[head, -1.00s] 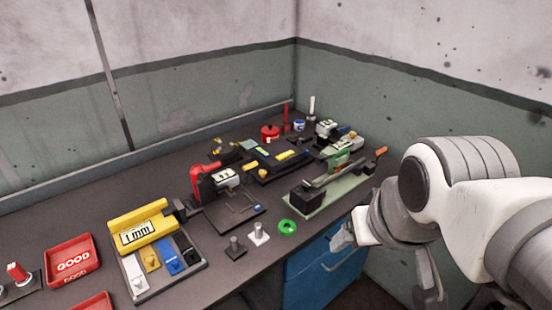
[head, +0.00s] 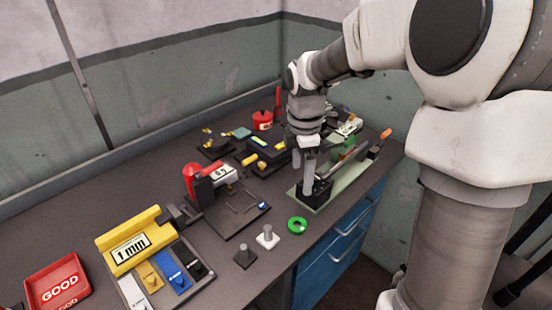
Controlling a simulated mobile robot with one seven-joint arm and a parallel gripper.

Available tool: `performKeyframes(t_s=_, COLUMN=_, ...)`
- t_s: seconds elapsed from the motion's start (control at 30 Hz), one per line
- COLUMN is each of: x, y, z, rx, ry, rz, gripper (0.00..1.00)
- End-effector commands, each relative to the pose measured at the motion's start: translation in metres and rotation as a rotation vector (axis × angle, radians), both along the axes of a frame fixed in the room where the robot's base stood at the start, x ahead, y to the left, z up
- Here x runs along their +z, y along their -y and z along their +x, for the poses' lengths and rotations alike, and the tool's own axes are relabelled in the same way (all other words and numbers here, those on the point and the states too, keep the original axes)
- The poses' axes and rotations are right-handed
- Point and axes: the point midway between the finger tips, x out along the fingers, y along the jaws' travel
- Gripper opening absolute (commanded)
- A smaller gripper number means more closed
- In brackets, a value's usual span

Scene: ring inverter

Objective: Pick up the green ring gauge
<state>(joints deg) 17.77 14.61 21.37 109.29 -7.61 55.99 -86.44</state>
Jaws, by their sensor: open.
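The green ring gauge (head: 297,226) lies flat on the dark workbench near its front edge, with its open centre showing. It sits just right of a white-based peg (head: 267,238). My gripper (head: 304,190) points down over the bench, behind the ring and slightly to its right in the picture. It appears in front of the left end of the pale green plate with the black block (head: 318,192). My gripper is open and apart from the ring, with nothing seen between its fingers.
A dark peg (head: 245,257) stands left of the white one. The black block on the green plate (head: 345,175) is close beside my gripper. A yellow 1 mm gauge set (head: 135,242) and a red GOOD tray (head: 58,283) lie left. Blue drawers (head: 320,262) are below the bench edge.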

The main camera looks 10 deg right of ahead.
Motion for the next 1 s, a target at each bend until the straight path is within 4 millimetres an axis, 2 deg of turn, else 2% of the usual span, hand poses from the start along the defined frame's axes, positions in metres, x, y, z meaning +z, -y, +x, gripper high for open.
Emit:
performKeyframes(t_s=0.1, x=-0.011, y=0.001, z=0.007, rx=0.070, ry=-0.021, rz=0.013, gripper=0.97)
performKeyframes(t_s=0.27, x=-0.030, y=0.000, z=0.009, rx=0.100, ry=-0.029, rz=0.017, gripper=0.97)
performKeyframes(t_s=0.6, x=-0.104, y=0.000, z=0.008, rx=0.099, ry=-0.030, rz=0.017, gripper=0.97)
performKeyframes(t_s=0.7, x=-0.120, y=0.000, z=0.008, rx=0.097, ry=-0.028, rz=0.016, gripper=0.97)
performKeyframes(t_s=1.0, x=-0.143, y=0.000, z=0.007, rx=0.097, ry=-0.027, rz=0.016, gripper=0.97)
